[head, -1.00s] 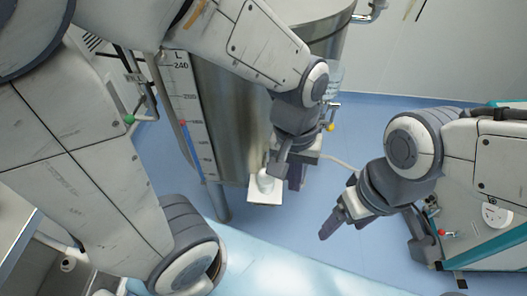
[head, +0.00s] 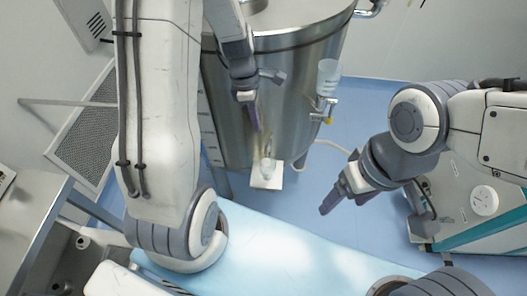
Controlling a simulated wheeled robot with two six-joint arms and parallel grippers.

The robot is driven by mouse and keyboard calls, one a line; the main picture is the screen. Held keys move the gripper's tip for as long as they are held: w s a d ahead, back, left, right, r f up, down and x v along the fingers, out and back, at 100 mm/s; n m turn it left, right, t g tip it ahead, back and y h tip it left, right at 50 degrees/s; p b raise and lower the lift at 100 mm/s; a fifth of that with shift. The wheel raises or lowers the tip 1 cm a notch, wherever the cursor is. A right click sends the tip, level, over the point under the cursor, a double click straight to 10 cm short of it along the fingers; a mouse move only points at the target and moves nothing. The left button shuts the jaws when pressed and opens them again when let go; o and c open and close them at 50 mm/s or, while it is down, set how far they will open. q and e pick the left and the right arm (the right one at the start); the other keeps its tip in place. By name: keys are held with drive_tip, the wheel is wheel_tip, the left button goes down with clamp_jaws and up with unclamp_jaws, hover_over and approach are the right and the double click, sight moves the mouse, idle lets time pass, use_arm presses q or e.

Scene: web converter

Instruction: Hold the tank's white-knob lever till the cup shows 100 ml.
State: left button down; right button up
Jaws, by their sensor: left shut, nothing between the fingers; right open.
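The steel tank (head: 300,105) stands upright at top centre in the head view. A small tap low on its front (head: 267,143) sits above a pale, translucent cup (head: 267,168), which stands on a white plate (head: 265,184). I cannot make out a white knob on the lever or the cup's reading. My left gripper (head: 255,112) is shut and empty in front of the tank, above and left of the tap and apart from the cup. My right gripper (head: 334,198) is open and empty over the blue floor, right of the cup.
A yellow-knobbed valve (head: 329,119) with a clear container (head: 328,76) is on the tank's right side. A white and teal cabinet (head: 475,205) stands at right. A pale blue surface (head: 270,245) lies in front. Blue floor (head: 375,115) is open between tank and cabinet.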

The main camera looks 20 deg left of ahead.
sight(265, 159)
use_arm(q)
drive_tip(key=d+f, duration=0.1)
drive_tip(key=f, duration=0.7)
drive_tip(key=d+f, duration=0.1)
drive_tip(key=f, duration=0.4)
drive_tip(key=shift+s+d+f, duration=0.1)
drive_tip(key=shift+s+d, duration=0.2)
drive_tip(key=shift+s, duration=0.1)
use_arm(e)
drive_tip(key=shift+f, duration=0.1)
